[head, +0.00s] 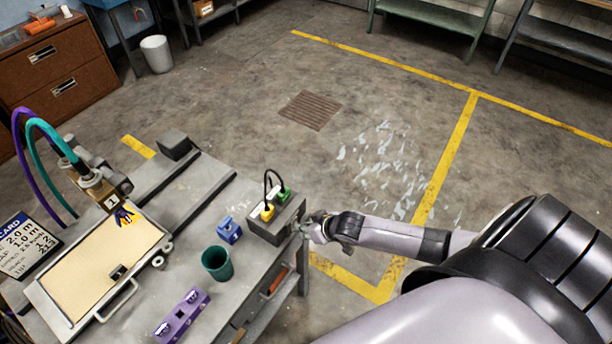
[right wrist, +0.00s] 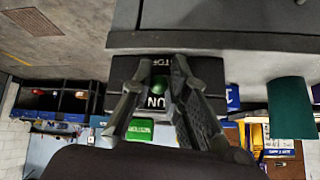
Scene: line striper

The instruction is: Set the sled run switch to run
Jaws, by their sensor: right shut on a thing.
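A grey control box (head: 277,222) stands at the table's right edge in the head view, with a yellow plug, a green plug and a black cable on top. My right gripper (head: 312,228) is at its right side. In the right wrist view, which looks upside down, the fingers of my right gripper (right wrist: 165,78) are closed around a small green-tipped switch (right wrist: 163,84) on a dark panel. Parts of the letters of STOP and RUN show beside it. The fingers hide much of the switch, so its exact position cannot be told. My left gripper is not in view.
The grey table (head: 190,262) also holds a green cup (head: 217,263), a blue block (head: 229,230), a purple block (head: 182,316) and a tan tray (head: 97,262) under a hosed tool head (head: 100,190). Open floor lies beyond the table.

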